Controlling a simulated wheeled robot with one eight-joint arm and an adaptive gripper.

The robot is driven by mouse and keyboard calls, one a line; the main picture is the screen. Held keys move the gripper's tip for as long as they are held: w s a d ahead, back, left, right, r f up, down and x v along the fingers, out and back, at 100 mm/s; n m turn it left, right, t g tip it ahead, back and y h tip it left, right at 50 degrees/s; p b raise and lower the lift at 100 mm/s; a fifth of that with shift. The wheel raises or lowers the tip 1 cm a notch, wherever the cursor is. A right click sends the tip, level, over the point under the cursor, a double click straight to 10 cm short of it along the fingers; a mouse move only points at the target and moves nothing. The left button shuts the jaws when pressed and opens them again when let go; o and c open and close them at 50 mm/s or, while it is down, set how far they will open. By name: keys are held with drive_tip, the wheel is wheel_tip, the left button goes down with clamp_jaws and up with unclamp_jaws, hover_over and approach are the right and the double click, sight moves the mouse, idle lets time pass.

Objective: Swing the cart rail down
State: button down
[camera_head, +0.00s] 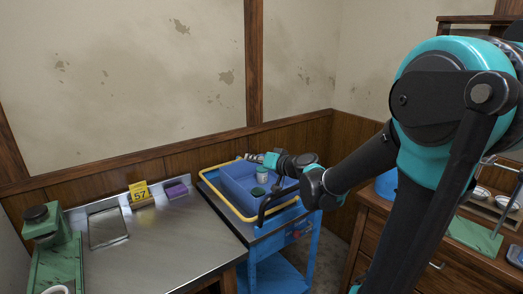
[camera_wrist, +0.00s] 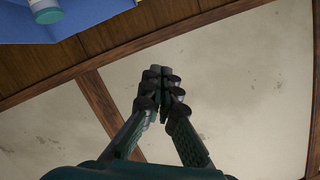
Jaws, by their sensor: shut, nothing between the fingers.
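The blue cart (camera_head: 249,272) stands against the back wall at the end of the steel bench. The yellow rail (camera_head: 222,198) loops around the blue tub (camera_head: 235,190) on its top, showing at the left and front; its far right part is hidden behind my arm. My gripper (camera_head: 251,157) is above the back of the tub, pointing left, apart from the visible rail. In the wrist view its fingers (camera_wrist: 160,71) are together with nothing between them, against the wall.
A wooden cabinet (camera_head: 400,240) stands right. Wall backs the cart.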

drive_tip(key=shift+s+a+f+n, duration=0.5)
drive_tip(key=shift+s+a+f, duration=0.15)
drive_tip(key=shift+a+f, duration=0.3)
drive_tip(key=shift+d, duration=0.1)
